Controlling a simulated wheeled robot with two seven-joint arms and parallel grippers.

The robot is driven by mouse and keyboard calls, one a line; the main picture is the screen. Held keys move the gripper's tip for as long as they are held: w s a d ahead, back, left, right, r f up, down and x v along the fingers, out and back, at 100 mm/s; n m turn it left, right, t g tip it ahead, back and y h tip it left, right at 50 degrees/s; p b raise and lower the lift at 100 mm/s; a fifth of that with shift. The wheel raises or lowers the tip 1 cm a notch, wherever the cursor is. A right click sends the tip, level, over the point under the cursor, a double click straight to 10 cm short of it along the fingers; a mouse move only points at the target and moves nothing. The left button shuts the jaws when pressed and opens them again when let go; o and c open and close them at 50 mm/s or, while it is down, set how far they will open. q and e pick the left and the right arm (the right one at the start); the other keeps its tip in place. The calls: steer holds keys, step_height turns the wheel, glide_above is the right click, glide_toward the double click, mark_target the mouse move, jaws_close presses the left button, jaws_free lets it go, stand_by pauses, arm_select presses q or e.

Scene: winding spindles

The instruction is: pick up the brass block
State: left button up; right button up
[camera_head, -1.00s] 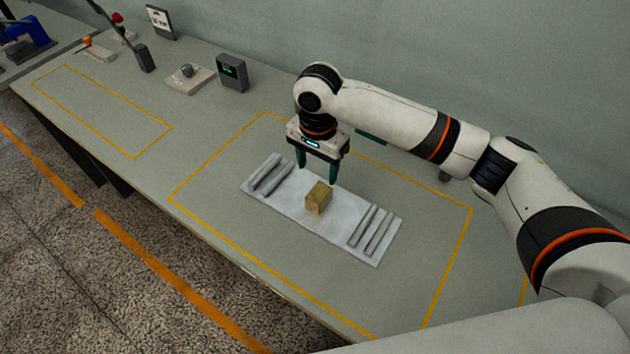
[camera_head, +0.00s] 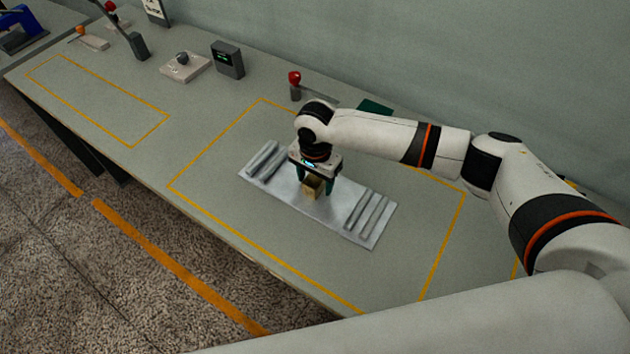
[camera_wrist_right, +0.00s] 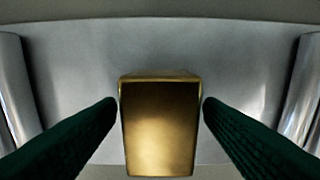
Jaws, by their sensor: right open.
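The brass block (camera_head: 312,189) stands on a grey metal plate (camera_head: 338,222) between two sets of raised bars. My right gripper (camera_head: 315,186) is over the block, open, with its dark green fingers reaching down on either side of it. In the right wrist view the brass block (camera_wrist_right: 160,127) fills the gap between the fingertips (camera_wrist_right: 160,104), with a thin gap visible on each side. The upper part of the block is partly hidden by the gripper in the head view. My left gripper is not in view.
Raised grey bars (camera_head: 265,160) lie on the plate's left end and more bars (camera_head: 368,213) on its right end. Behind the arm stands a red-topped device (camera_head: 295,85). A dark box (camera_head: 228,60) stands further left. The table around the plate is clear.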

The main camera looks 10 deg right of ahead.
steer(key=c, duration=1.3)
steer(key=shift+c, duration=0.2)
steer(key=shift+r, duration=0.1)
